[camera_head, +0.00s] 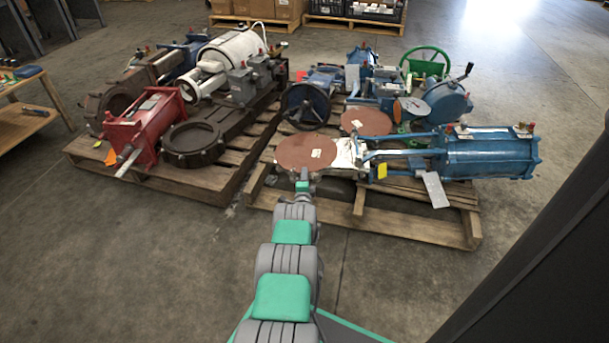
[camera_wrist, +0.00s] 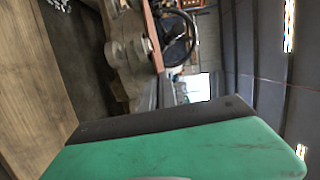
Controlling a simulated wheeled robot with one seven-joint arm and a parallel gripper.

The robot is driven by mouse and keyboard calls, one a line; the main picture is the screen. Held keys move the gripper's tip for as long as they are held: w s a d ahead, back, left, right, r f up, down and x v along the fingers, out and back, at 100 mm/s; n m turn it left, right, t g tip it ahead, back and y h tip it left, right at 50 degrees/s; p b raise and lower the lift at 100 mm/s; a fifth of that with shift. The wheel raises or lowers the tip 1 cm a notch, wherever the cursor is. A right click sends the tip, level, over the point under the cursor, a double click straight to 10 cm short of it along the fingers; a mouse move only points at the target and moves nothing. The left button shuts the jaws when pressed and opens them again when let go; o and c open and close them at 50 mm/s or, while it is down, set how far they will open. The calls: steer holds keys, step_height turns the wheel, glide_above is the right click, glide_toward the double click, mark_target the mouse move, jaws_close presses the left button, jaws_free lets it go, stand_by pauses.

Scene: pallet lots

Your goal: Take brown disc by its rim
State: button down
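A brown disc (camera_head: 307,152) with a small white label lies at the front left of the right pallet in the head view. A second, smaller brown disc (camera_head: 367,121) lies behind it to the right. My gripper (camera_head: 304,178) is at the near rim of the larger disc; I cannot tell whether it touches. A thin brown edge (camera_wrist: 153,36) shows in the wrist view, likely a disc seen edge-on. My green and dark gripper body fills the lower wrist view. Its fingertips are not clear, so its opening cannot be told.
The left pallet (camera_head: 195,187) holds red, white and dark machine parts. Bare floor lies in front; a dark post stands at right.

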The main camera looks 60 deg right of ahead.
steer(key=shift+r, duration=0.15)
steer(key=shift+r+p, duration=0.7)
steer(key=shift+r, duration=0.15)
steer(key=p+v, duration=0.7)
steer(key=v, duration=0.3)
steer(key=shift+s+d, duration=0.15)
steer(key=shift+s, duration=0.15)
step_height(320, 180, up, 22)
steer(key=p, duration=1.4)
steer(key=shift+p, duration=0.4)
stand_by(0.4)
